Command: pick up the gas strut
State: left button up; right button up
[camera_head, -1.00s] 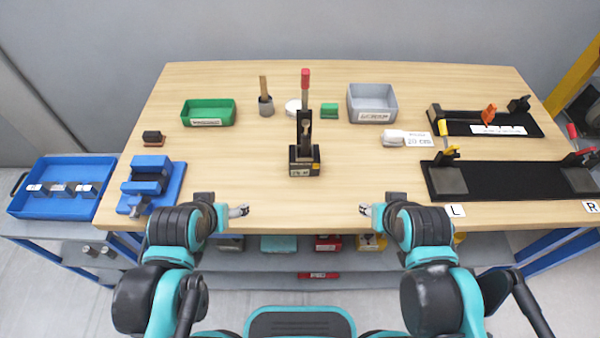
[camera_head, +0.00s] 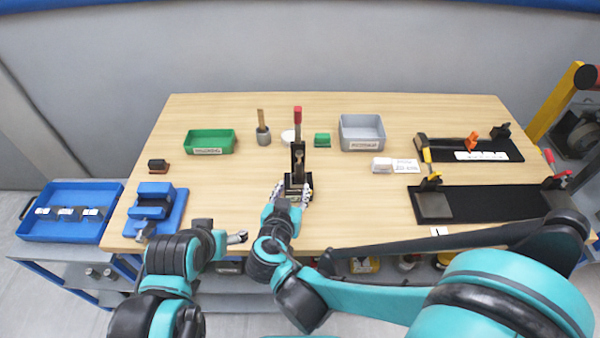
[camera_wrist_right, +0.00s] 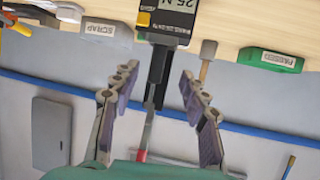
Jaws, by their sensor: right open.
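An upright black device (camera_head: 298,160) with a red top stands near the middle of the table on a black base (camera_head: 292,182). I take its upright part for the gas strut, but I cannot tell for sure. In the right wrist view, a dark column (camera_wrist_right: 157,78) with a thin silver rod and red end extends from a block marked 25 N (camera_wrist_right: 168,20). My right gripper (camera_head: 289,193) is open in front of the device. Its fingers (camera_wrist_right: 158,85) show on both sides of the column, with visible gaps. My left gripper (camera_head: 238,237) is near the front edge, its jaws unclear.
A green tray (camera_head: 187,140), a pot with a stick (camera_head: 263,135) and a grey bin (camera_head: 345,135) stand behind. A blue fixture (camera_head: 176,205) is at left. Black fixtures (camera_head: 480,200) with clamps are at right.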

aim_at(298, 176)
jog(key=b+x, duration=0.2)
jog(key=x, duration=0.5)
jog(key=shift+d+b, duration=0.15)
jog(key=shift+b, duration=0.15)
jog(key=shift+w+f, duration=0.15)
jog(key=shift+w, duration=0.2)
grip_shut()
